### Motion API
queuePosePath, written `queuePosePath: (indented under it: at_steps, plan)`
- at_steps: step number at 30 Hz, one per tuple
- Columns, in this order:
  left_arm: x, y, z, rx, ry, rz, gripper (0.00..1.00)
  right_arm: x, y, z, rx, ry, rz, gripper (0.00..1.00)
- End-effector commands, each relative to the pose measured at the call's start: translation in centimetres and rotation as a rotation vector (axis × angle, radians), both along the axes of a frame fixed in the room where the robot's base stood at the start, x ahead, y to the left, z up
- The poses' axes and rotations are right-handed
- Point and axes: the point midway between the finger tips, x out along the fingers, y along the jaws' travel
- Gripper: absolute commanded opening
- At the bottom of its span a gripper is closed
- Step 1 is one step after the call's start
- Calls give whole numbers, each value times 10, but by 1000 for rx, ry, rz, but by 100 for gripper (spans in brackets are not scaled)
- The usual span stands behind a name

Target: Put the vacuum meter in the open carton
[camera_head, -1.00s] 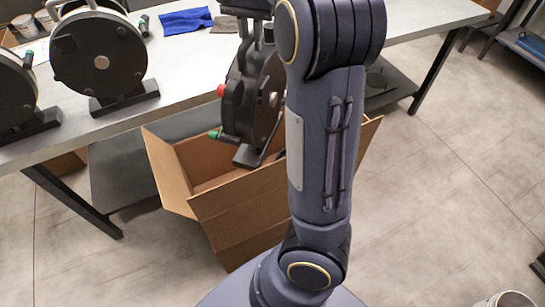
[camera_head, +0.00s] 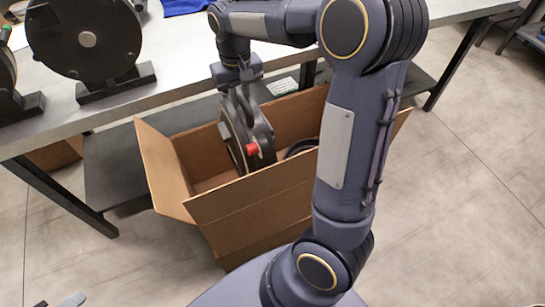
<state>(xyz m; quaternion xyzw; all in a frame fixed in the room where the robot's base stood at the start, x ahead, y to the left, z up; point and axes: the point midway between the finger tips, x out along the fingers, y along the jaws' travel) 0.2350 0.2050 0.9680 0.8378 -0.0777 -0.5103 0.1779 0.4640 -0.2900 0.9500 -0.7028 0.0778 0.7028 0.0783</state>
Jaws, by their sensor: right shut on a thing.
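The vacuum meter, a dark disc-shaped unit (camera_head: 235,142) with a red knob, hangs nearly edge-on within the open carton (camera_head: 255,210). Its lower end is near or behind the carton's front wall, so I cannot tell if it touches the bottom. My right gripper (camera_head: 240,92) is above it, pointing down, shut on its upper part. The brown carton stands below the table's front edge with its flaps spread. Small grey pieces at the bottom left edge may be my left gripper (camera_head: 60,301); too little shows to tell its state.
A similar dark disc unit (camera_head: 85,40) stands on the grey table (camera_head: 180,80), with part of another at the far left. A blue cloth (camera_head: 186,6) lies behind. A black curved thing (camera_head: 300,147) is inside the carton, right of the meter. The floor right is clear.

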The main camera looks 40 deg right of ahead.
Motion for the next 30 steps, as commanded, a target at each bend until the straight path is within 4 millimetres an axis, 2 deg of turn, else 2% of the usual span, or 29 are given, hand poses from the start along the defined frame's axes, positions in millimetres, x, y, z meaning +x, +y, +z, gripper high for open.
queuePosePath:
  at_steps: [5,15,21,30]
  plan:
    - [0,0,-1,0,0,0,36,1,1,-12,1,-2,6,0]
    - [0,0,-7,0,0,0,36,0,1,-84,0,1,4,0]
    - [0,0,-9,0,0,0,36,0,1,-119,0,-1,4,0]
    - [0,0,-11,0,0,0,36,1,0,-140,0,-2,3,0]
